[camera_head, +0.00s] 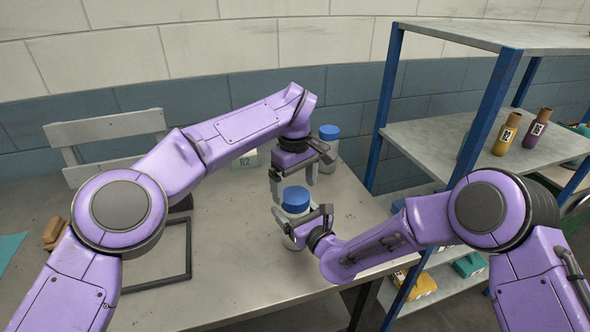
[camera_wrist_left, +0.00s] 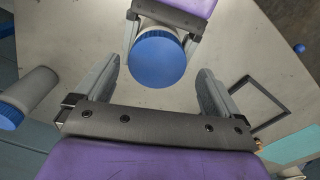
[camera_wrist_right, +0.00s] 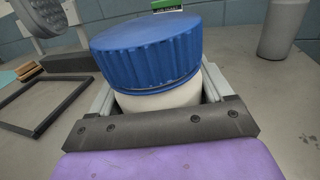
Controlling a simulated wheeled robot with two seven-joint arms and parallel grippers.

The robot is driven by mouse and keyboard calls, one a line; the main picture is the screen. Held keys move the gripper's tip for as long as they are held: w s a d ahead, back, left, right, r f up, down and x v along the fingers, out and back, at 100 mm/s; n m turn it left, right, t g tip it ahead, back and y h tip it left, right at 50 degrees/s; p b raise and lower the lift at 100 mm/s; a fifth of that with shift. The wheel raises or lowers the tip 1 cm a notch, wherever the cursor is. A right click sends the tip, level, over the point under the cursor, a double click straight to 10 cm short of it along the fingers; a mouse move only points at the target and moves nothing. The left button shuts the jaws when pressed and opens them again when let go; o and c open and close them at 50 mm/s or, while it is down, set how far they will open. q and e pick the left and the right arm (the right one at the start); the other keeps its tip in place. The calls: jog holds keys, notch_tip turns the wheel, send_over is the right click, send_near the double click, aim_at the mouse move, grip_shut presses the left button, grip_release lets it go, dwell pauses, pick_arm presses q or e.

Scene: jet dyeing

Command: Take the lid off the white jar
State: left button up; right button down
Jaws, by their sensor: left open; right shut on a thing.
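The white jar (camera_head: 295,240) stands on the table with its blue ribbed lid (camera_head: 296,199) on top; the lid also fills much of the right wrist view (camera_wrist_right: 147,52). My right gripper (camera_head: 304,222) is shut on the jar's body from the near right side, below the lid. My left gripper (camera_head: 294,180) is open and points down just above the lid. In the left wrist view the lid (camera_wrist_left: 157,60) lies between its open fingers, apart from them. The gripper hides part of the jar's body.
A second blue-lidded jar (camera_head: 329,150) stands behind, close to the left gripper. A black frame (camera_head: 188,250) lies on the table at left. A blue-posted shelf (camera_head: 440,140) with bottles (camera_head: 507,134) stands at right.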

aim_at(295, 196)
pick_arm(q)
jog(key=shift+f, duration=1.5)
jog(key=c, duration=1.1)
